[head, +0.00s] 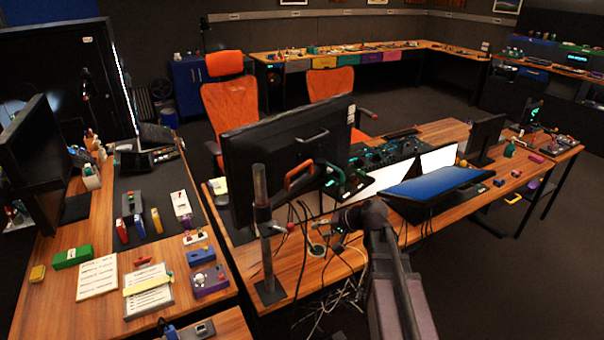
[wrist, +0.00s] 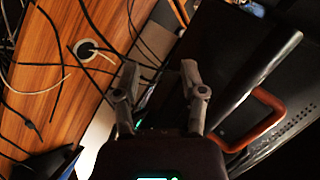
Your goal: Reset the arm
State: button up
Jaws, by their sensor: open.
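My gripper (wrist: 160,72) shows in the wrist view with its two grey fingers spread apart and nothing between them. Beyond the fingers are loose cables and the back of a dark monitor (wrist: 238,62) with an orange-brown handle (wrist: 268,118). In the head view my arm rises from the bottom edge and bends toward the back of the large monitor (head: 275,150). The gripper end there is dark and hard to make out against the monitor and cables. No object is held.
A monitor pole (head: 265,230) stands on the wooden desk (head: 235,252), close left of my arm. Cables (head: 335,285) hang over the desk's front edge. A tilted blue screen (head: 440,187) is to the right. Dark floor (head: 490,280) at the lower right is clear.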

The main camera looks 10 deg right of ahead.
jog(key=shift+s, duration=0.1)
jog(key=s+d+f+n+g+h, duration=0.1)
jog(key=s+f+g+h, duration=0.1)
jog(key=s, duration=0.5)
jog(key=s+d+f+n+g+h, duration=0.2)
jog(key=s+f+g+h, duration=0.1)
jog(key=s+h, duration=0.3)
jog(key=shift+s+d+f, duration=0.2)
jog(key=shift+s+f, duration=0.65)
jog(key=shift+s, duration=0.25)
jog(key=shift+s, duration=0.1)
dwell(1.1)
